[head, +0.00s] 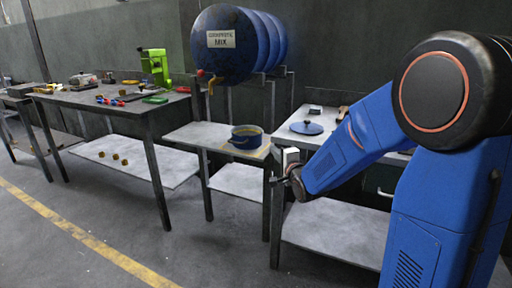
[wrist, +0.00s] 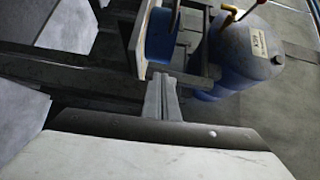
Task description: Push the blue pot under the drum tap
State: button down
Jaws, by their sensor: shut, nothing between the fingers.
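The blue pot (head: 246,142) stands upright on the small stand (head: 190,135), near its right end, with a yellowish content or inside showing. In the wrist view the blue pot (wrist: 161,38) is partly cut off, just beyond my fingers. The drum tap (head: 207,80), with a red handle and yellow spout, hangs from the blue drum (head: 270,45), left of the pot. The drum also shows in the wrist view (wrist: 235,60). My gripper (head: 274,181) is shut and empty, to the right of and nearer than the pot, apart from it. Its fingers point towards the pot (wrist: 164,82).
A yellowish patch (head: 262,152) lies under the pot. The bench at right holds a blue disc (head: 306,128). A long workbench (head: 100,98) with tools and a green machine (head: 155,65) stands at left. Stand legs are close to my gripper. The floor in front is clear.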

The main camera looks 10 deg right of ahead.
aim_at(255, 140)
jog(key=shift+y, duration=0.4)
jog(key=w+a, duration=0.1)
jog(key=w, duration=0.5)
jog(key=w+a, duration=0.1)
jog(key=w, duration=0.3)
jog(key=shift+a, duration=0.35)
jog(key=w+a, duration=0.2)
jog(key=a, duration=0.1)
